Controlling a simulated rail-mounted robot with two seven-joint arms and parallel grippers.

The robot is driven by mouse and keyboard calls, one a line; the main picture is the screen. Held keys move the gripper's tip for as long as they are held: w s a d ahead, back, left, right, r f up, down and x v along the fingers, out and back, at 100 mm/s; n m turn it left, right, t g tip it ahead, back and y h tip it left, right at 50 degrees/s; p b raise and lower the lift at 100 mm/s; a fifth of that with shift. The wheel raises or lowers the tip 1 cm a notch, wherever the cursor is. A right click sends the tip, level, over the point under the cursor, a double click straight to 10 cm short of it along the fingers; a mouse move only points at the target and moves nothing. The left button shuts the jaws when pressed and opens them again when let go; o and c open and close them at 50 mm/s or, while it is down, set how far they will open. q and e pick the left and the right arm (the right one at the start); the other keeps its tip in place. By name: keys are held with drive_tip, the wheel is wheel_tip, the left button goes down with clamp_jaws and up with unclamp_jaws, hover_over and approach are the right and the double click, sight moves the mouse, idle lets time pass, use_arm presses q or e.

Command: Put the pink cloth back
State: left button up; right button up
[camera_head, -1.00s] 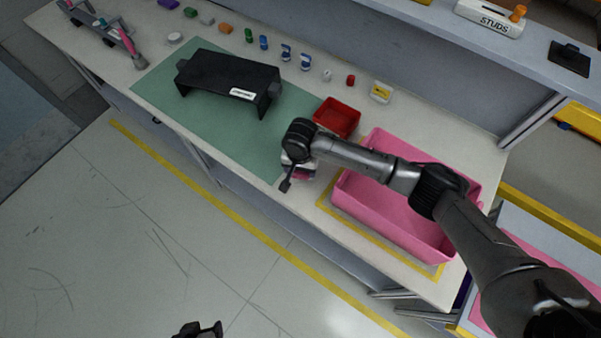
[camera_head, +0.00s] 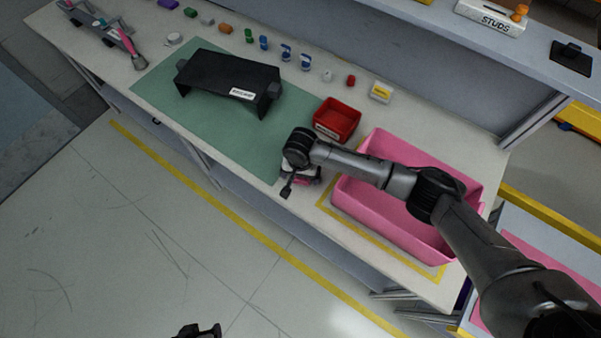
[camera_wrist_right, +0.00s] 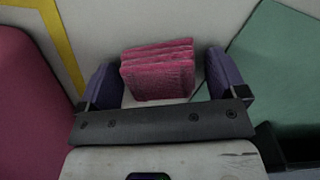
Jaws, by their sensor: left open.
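The pink cloth (camera_wrist_right: 158,70) is a folded stack of several layers on the pale bench top. In the right wrist view it lies between the two purple fingers of my right gripper (camera_wrist_right: 165,80). The fingers stand apart, with a gap at the cloth's right side; the left finger is close to it, and contact is unclear. In the head view my right gripper (camera_head: 300,184) is low at the bench's front edge, mostly hiding the cloth. My left gripper (camera_head: 198,331) is open and empty at the bottom edge of the head view, over the floor.
A pink bin (camera_head: 349,210) stands right of my right gripper, under my right arm. A red bin (camera_head: 337,119) is behind the gripper. A green mat (camera_head: 190,110) with a black stand (camera_head: 228,78) lies to the left. Small coloured parts line the back.

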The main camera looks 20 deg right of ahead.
drive_tip(key=shift+r, duration=0.1)
wheel_tip(320, 180, up, 12)
drive_tip(key=p, duration=0.2)
idle(0.6)
idle(0.3)
